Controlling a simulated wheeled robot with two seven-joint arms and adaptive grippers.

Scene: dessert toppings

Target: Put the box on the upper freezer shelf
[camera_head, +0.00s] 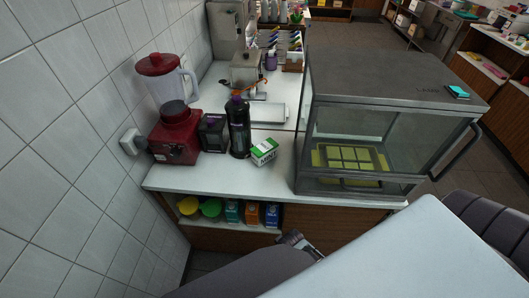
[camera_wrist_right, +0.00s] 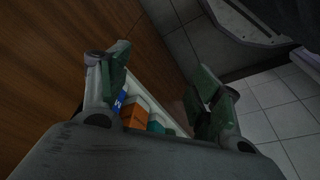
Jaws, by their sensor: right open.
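A white and green box (camera_head: 264,151) marked MINT lies on the counter beside a dark bottle. More boxes stand on the low shelf under the counter: teal (camera_head: 232,211), orange (camera_head: 252,214) and blue (camera_head: 272,215). What seems to be my right gripper (camera_head: 297,241) shows partly in the head view, just right of the low shelf. In the right wrist view, my right gripper (camera_wrist_right: 160,90) is open and empty, with blue (camera_wrist_right: 119,101), orange (camera_wrist_right: 134,115) and teal (camera_wrist_right: 156,128) boxes beyond its fingers. No upper freezer shelf can be made out. My left gripper is not seen.
A glass-fronted cabinet (camera_head: 395,85) stands on the counter (camera_head: 215,172) at the right. A red blender (camera_head: 174,140), a dark bottle (camera_head: 239,130) and a small dark box (camera_head: 213,133) stand at the left. Yellow (camera_head: 187,205) and green (camera_head: 210,208) items share the low shelf.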

